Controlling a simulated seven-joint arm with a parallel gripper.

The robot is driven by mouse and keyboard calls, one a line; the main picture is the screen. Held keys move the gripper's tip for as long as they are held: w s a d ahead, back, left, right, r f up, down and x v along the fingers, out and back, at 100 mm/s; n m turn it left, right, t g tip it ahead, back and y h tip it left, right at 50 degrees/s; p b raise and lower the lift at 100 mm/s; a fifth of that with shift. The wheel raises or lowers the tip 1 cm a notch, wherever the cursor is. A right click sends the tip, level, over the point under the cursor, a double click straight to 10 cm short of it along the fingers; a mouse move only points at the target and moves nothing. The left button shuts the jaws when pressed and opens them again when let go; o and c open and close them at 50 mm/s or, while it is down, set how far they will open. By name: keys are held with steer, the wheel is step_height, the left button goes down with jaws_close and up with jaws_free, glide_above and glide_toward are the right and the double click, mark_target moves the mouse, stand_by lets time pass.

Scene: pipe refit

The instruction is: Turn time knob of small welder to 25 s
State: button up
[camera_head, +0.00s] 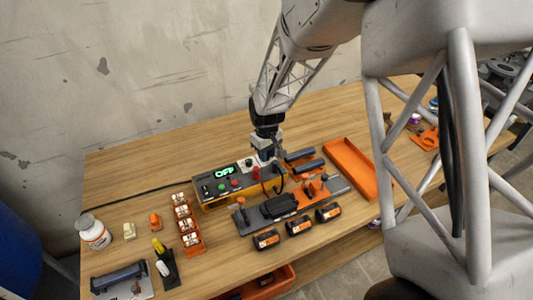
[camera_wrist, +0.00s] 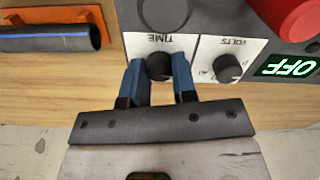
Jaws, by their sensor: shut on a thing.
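The small welder (camera_head: 223,184) is a yellow and dark box on the wooden table, with a green display reading OFF (camera_head: 224,171). In the wrist view its panel shows upside down. The black TIME knob (camera_wrist: 160,66) sits on a white label between the two blue fingers of my gripper (camera_wrist: 160,75), which is shut on it. The knob's pointer and scale are hidden by the fingers, so its setting cannot be read. A black VOLTS knob (camera_wrist: 227,67) sits beside it, clear of the fingers. In the head view my gripper (camera_head: 267,156) is at the welder's right end.
A red part (camera_wrist: 286,14) sticks up near the VOLTS knob. An orange tray (camera_head: 357,166) lies farther right. In front is a grey fixture (camera_head: 246,221) with a black clamp (camera_head: 279,206).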

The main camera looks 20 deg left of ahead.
steer(key=m, duration=1.4)
steer(key=shift+m, duration=0.3)
steer(key=m, duration=0.6)
steer(key=shift+d, duration=0.1)
steer(key=m, duration=0.4)
steer(key=shift+m, duration=1.6)
